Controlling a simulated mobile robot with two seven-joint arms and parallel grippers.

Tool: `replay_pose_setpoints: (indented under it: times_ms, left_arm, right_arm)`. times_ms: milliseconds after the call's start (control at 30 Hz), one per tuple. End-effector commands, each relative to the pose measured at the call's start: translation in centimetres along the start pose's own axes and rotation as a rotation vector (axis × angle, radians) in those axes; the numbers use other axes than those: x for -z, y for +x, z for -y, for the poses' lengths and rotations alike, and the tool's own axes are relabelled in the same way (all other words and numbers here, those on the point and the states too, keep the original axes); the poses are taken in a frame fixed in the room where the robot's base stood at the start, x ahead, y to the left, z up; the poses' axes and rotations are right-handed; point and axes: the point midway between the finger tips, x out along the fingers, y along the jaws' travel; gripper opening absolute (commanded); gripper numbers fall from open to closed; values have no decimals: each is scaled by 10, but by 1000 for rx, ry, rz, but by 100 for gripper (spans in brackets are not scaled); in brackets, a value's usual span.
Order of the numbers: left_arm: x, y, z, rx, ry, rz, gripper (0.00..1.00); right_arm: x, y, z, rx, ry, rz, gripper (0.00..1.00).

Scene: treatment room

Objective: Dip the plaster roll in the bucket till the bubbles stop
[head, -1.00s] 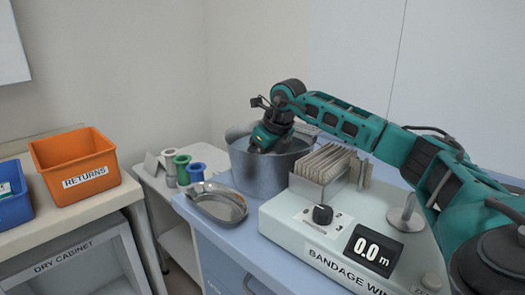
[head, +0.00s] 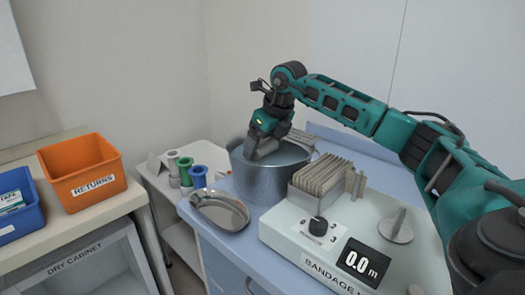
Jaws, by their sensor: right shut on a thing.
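The metal bucket (head: 265,183) stands on the blue worktop and holds liquid up to near its rim. My right gripper (head: 258,148) points down into the bucket, its fingertips at about the liquid's level. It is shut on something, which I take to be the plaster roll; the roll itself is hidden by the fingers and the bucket. I cannot make out any bubbles at this size. My left gripper is not in view.
A steel kidney dish (head: 219,211) lies left of the bucket. The bandage winder (head: 300,233), reading 0.0 m, stands in front with a rack of cards (head: 321,176). Coloured spools (head: 186,171), an orange returns bin (head: 82,172) and a blue bin (head: 18,207) are at left.

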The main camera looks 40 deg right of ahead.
Motion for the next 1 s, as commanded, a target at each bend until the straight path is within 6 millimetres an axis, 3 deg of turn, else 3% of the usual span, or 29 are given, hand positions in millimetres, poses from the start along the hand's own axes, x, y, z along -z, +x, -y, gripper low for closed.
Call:
replay_pose_setpoints:
  times_ms: [800,1000]
  left_arm:
    - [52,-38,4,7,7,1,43]
    - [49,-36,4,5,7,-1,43]
  right_arm:
    - [-30,-73,0,0,0,2,51]
    - [-36,-85,0,0,0,3,51]
